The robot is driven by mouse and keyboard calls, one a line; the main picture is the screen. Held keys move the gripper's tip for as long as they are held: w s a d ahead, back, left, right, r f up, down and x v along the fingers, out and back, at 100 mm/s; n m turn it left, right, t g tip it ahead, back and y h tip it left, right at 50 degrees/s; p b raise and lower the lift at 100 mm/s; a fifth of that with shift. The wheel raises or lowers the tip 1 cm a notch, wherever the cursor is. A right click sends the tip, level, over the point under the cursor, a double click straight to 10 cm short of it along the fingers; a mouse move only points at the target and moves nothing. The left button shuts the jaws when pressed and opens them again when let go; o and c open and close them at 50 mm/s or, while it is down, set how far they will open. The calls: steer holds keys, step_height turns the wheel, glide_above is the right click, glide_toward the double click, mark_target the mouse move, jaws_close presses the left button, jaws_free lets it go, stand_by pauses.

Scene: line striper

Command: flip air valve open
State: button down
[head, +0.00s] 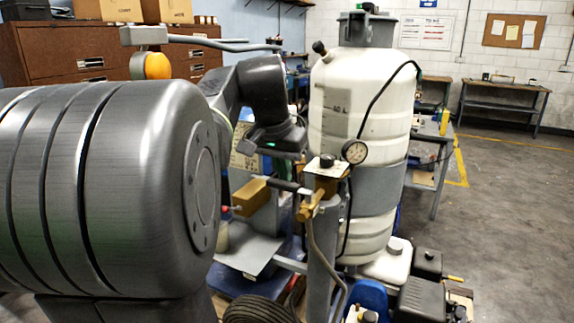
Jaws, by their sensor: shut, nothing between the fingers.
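The brass valve (310,207) sits on a grey upright post below the pressure gauge, in the middle of the head view. A dark lever (288,186) reaches left from near it, towards a tan-yellow block (250,197). Which way the lever is set against the pipe is hard to tell. My gripper (285,142) is the dark end of the arm, above and slightly left of the lever, apparently apart from it. It is shut and empty. Its fingertips are small and dark here, and contact cannot be made out.
A white tank (362,105) stands just right of the valve, with a pressure gauge (355,152) and black hose in front. A tyre (258,308) lies low in front. Brown drawers (90,50) and a workbench (505,100) stand behind. The floor at right is clear.

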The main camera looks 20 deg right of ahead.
mark_target(276, 184)
steer(key=shift+s+a+n, duration=0.2)
steer(key=shift+a+n, duration=0.1)
steer(key=shift+n, duration=0.3)
stand_by(0.3)
steer(key=shift+s+a+r+n+t+y+p, duration=0.1)
steer(key=shift+s+a+n+t+y+p, duration=0.2)
steer(key=shift+n+p, duration=0.3)
steer(key=shift+s+a+r+n+t+y+p, duration=0.1)
steer(key=shift+s+a+n+t+y+p, duration=0.2)
steer(key=shift+n, duration=0.5)
steer(key=shift+s+a+n+p, duration=0.35)
steer(key=shift+a+n+p, duration=0.1)
steer(key=shift+n, duration=0.45)
steer(key=s+n, duration=0.1)
steer(key=s+n+y+p, duration=0.1)
steer(key=n, duration=0.1)
steer(key=shift+a+n+y, duration=0.3)
steer(key=shift+a, duration=0.05)
steer(key=s+n+p, duration=0.1)
steer(key=n, duration=0.1)
steer(key=shift+s+a+n+y, duration=0.15)
steer(key=shift+s+n+y, duration=0.05)
steer(key=shift+n+y, duration=0.2)
steer(key=shift+s+d+f+n+y+p, duration=0.1)
steer(key=shift+s+d+n+y+p, duration=0.15)
steer(key=shift+s+n, duration=0.6)
steer(key=shift+s+d+f+n+y+p, duration=0.1)
steer(key=shift+s+n+y+p, duration=0.15)
steer(key=shift+s+n, duration=0.6)
steer(key=shift+s, duration=0.1)
